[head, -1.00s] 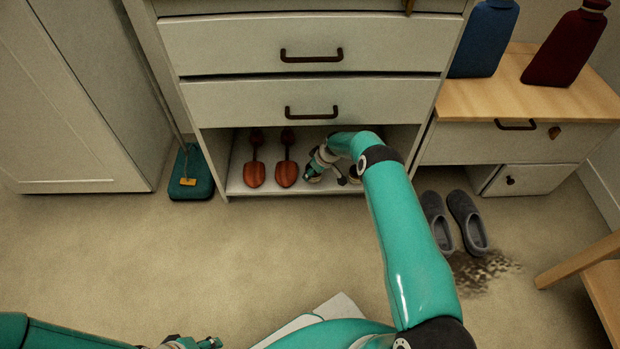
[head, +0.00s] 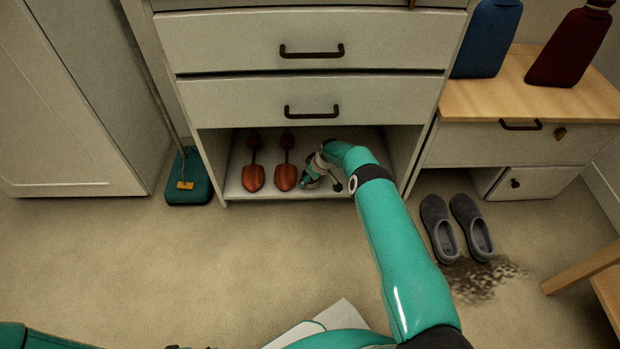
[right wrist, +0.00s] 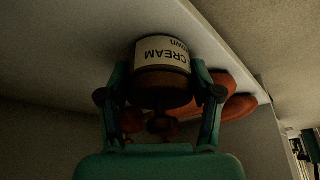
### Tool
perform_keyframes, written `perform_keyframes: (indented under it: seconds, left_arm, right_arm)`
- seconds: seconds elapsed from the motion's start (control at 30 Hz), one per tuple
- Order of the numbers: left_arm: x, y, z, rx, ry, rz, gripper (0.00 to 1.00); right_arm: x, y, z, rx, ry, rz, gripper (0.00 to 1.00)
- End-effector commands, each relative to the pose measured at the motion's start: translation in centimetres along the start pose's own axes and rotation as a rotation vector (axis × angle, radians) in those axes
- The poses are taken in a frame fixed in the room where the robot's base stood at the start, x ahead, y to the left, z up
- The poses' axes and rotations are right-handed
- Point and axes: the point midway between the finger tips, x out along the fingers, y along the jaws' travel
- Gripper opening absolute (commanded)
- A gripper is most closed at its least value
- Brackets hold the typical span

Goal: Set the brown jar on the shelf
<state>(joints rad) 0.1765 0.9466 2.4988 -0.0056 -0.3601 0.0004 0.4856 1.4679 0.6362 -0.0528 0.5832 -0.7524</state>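The brown jar (right wrist: 160,53), with a white label reading CREAM, shows upside down in the right wrist view. My right gripper (right wrist: 161,80) has one finger on each side of it, and the fingers appear closed against its sides. In the head view my right gripper (head: 326,180) reaches into the open bottom compartment, over the white shelf (head: 235,186), right of the shoe trees. The jar is hard to make out there. Its base looks at or very near the shelf board; contact is unclear. Only a sliver of my left gripper shows at the bottom edge.
Two reddish-brown shoe trees (head: 254,176) (head: 286,175) lie on the shelf left of my right gripper. Drawers (head: 230,105) hang above the compartment. Grey slippers (head: 457,228) lie beside a dark dirt patch (head: 482,276) on the floor.

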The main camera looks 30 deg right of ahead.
Motion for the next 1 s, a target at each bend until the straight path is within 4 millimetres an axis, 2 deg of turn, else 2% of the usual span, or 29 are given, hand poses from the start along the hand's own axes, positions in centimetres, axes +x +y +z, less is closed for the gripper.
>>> perform_keyframes:
  seconds: [0.03,0.1,0.5,0.67,0.87,1.0]
  left_arm:
    - [0.0,0.0,0.0,0.0,0.0,0.0,0.4]
    - [0.0,0.0,0.0,0.0,0.0,0.0,0.4]
    - [-0.1,0.0,0.0,0.0,0.0,0.0,0.4]
    - [-1.5,0.5,0.0,0.0,0.0,0.0,0.4]
    - [-4.1,1.5,0.0,0.0,0.0,0.0,0.4]
    - [-5.3,1.9,0.0,0.0,0.0,0.0,0.4]
  right_arm:
    - [0.0,0.0,0.0,0.0,0.0,0.0,0.76]
    - [0.0,0.0,0.0,0.0,0.0,0.0,0.86]
    - [-0.4,0.1,-0.1,0.001,0.0,0.0,0.86]
    - [-2.1,0.1,-0.2,0.001,0.0,0.001,0.86]
    - [-6.0,0.2,-0.3,0.002,-0.001,0.0,0.86]
    - [-6.7,0.1,2.2,0.006,-0.005,-0.002,0.86]
